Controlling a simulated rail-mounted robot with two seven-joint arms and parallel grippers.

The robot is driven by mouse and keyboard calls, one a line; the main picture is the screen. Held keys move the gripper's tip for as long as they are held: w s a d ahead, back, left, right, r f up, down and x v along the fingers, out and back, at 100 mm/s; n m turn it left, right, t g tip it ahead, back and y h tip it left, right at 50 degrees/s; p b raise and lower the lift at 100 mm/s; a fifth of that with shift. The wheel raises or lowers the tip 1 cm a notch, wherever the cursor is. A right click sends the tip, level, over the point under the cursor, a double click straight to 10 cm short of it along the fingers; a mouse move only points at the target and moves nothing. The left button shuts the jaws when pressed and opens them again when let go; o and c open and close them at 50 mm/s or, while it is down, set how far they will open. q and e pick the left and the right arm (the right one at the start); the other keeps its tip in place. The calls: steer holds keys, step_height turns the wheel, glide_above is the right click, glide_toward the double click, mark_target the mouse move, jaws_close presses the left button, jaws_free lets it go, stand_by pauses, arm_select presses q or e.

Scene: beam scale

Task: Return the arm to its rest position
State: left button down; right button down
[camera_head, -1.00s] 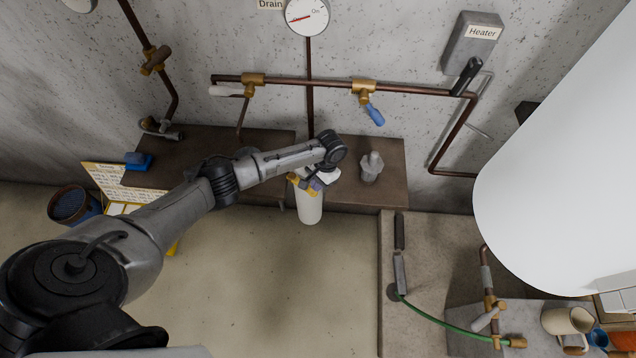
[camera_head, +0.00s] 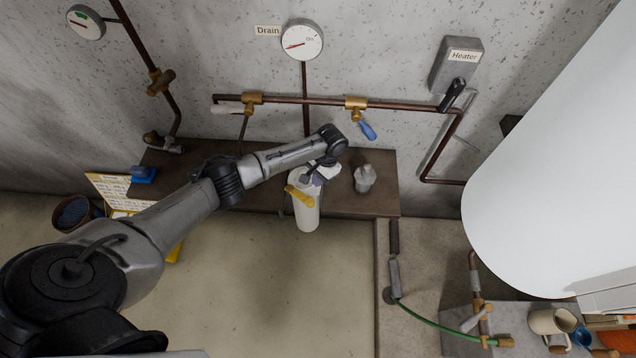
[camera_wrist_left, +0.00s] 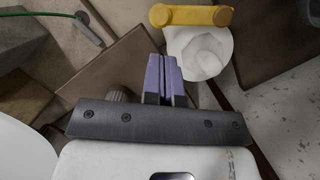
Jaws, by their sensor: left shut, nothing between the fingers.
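My left arm reaches in from the left in the head view, and its gripper (camera_head: 316,178) is over the far side of a white cylinder (camera_head: 307,216) with a yellow handle (camera_head: 299,197). In the left wrist view the two purple fingers (camera_wrist_left: 164,75) are together with nothing between them. There the yellow handle (camera_wrist_left: 190,15) and the open white top of the cylinder (camera_wrist_left: 200,48) lie just beyond the fingertips, apart from them in the picture. My right gripper is in neither view.
A blue-handled valve (camera_head: 367,130) hangs above. A large white tank (camera_head: 560,170) fills the right. The floor (camera_head: 270,290) in front is clear.

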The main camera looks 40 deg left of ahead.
arm_select(q)
steer(key=shift+v, duration=1.05)
